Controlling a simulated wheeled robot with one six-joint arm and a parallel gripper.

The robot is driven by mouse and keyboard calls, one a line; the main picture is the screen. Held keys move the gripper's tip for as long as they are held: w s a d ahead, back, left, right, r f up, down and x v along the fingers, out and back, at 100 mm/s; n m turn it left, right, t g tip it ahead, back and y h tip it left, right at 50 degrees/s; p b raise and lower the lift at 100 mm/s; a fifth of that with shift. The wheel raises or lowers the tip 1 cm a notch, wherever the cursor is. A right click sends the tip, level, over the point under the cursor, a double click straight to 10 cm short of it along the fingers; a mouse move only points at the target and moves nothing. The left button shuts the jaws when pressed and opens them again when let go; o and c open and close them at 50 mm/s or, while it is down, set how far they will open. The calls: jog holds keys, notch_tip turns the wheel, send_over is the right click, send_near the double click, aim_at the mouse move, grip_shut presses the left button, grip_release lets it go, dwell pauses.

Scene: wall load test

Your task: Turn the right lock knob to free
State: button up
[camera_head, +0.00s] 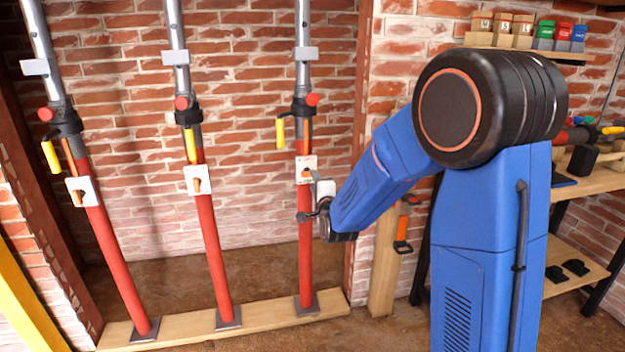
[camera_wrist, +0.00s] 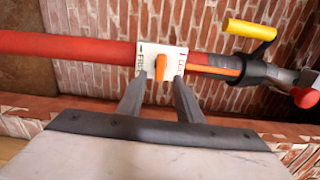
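The right prop is a red tube (camera_head: 305,240) with a white plate (camera_head: 309,163) and an orange lock knob (camera_head: 304,175). The orange knob (camera_wrist: 161,66) stands between the two labels, lying across the tube. My gripper (camera_wrist: 159,88) is open, one finger on each side of the knob, with gaps visible. Whether the tips reach around the knob or stop short is unclear. In the head view, my gripper (camera_head: 311,203) is at the tube just below the plate.
The left prop (camera_head: 113,255) and middle prop (camera_head: 214,250) carry similar plates and knobs. A yellow handle (camera_wrist: 250,29) and a red knob (camera_wrist: 305,97) sit higher on the right prop. A wooden post (camera_head: 386,260) and a bench (camera_head: 580,185) stand to the right.

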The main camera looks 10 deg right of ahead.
jog(key=s, duration=1.2)
jog(key=s+d+f+n+g, duration=0.1)
jog(key=s+n+g, duration=0.3)
jog(key=s, duration=0.8)
jog(key=s+d+n+g, duration=0.3)
jog(key=s+n, duration=0.5)
jog(key=s, duration=0.5)
jog(key=s+d+f+n+g, duration=0.1)
jog(key=s+n+g, duration=0.5)
jog(key=s, duration=0.7)
jog(key=shift+d+f, duration=0.35)
jog(key=shift+d, duration=0.4)
